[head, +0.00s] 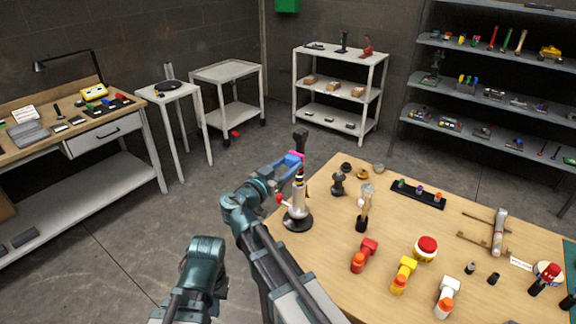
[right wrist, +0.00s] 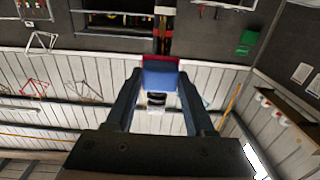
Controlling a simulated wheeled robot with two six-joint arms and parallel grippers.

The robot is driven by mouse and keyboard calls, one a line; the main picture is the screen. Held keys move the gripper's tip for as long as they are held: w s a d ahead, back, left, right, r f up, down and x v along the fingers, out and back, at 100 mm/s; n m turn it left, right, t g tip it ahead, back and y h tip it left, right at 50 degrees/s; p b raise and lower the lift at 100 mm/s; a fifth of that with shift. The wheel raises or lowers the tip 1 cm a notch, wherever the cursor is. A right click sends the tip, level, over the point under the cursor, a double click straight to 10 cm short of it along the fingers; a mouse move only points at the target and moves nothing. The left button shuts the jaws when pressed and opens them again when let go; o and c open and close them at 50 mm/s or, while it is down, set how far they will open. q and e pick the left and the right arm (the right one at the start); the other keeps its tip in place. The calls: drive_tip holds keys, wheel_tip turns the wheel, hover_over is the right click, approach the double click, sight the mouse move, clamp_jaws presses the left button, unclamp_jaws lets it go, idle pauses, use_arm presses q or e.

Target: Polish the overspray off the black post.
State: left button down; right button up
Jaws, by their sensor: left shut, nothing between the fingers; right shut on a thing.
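The black post (head: 300,143) stands upright above a white cylindrical stand (head: 297,201) with a round black base, at the table's left edge. My right gripper (head: 284,167) is shut on a blue block with a magenta face (head: 293,160), held right beside the post. In the right wrist view the blue block (right wrist: 160,78) sits between my fingers, and the post (right wrist: 163,42) rises just beyond it. I cannot tell whether the magenta face touches the post.
The wooden table (head: 320,262) holds a brush (head: 365,210), red, yellow and white bottles, a red-topped button (head: 426,248) and a black rack (head: 418,195). A workbench (head: 80,130) and shelves stand behind. The floor left of the table is clear.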

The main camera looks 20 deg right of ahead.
drive_tip(key=shift+f+b, duration=1.3)
drive_tip(key=shift+f, duration=0.25)
drive_tip(key=shift+f, duration=0.1)
wheel_tip(320, 180, down, 4)
drive_tip(key=b, duration=0.3)
drive_tip(key=shift+r+b, duration=0.2)
drive_tip(key=shift+b, duration=0.2)
drive_tip(key=shift+r, duration=0.1)
drive_tip(key=shift+r+p, duration=1.85)
drive_tip(key=shift+p, duration=0.1)
wheel_tip(320, 180, up, 4)
drive_tip(key=p, duration=0.3)
drive_tip(key=shift+f+p, duration=0.1)
drive_tip(key=shift+p, duration=0.3)
